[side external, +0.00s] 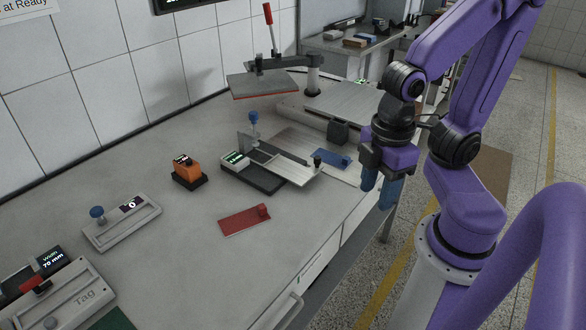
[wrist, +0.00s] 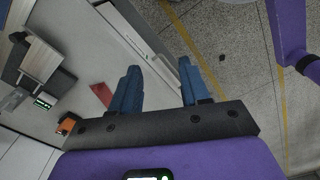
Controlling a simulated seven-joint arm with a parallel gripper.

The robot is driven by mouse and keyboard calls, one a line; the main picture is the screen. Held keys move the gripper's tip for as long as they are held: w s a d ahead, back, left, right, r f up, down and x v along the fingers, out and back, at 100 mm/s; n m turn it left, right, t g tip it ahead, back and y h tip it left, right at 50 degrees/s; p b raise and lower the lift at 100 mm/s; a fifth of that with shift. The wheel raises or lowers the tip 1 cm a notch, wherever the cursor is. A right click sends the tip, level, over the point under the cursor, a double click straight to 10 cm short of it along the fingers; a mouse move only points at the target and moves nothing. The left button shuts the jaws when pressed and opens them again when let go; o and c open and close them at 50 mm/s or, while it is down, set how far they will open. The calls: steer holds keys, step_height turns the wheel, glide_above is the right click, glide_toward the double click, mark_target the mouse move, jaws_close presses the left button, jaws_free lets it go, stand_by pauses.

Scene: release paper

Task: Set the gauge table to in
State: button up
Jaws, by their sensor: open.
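I cannot tell for sure which fixture is the gauge table. A likely one is the dark-based unit (side external: 268,178) at mid-bench, with a small lit display (side external: 235,159), a blue knob (side external: 253,118) and a pale metal plate; its display also shows at the left of the wrist view (wrist: 43,102). A grey bar-shaped unit (side external: 122,222) with a blue knob and small display lies at the left. The display texts are too small to read surely. My gripper (side external: 378,188) is open and empty, right of the mid-bench unit, by the bench edge; its blue fingers are apart in the wrist view (wrist: 158,68).
An orange device (side external: 187,170) stands left of centre. A lever press (side external: 262,82) stands at the back. Bare bench (side external: 180,260) lies between.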

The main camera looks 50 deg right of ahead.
steer(key=shift+o, duration=0.3)
step_height(320, 180, up, 3)
steer(key=m, duration=0.7)
glide_above(318, 157)
step_height(318, 157, down, 18)
steer(key=shift+a+r, duration=0.1)
steer(key=shift+r, duration=0.1)
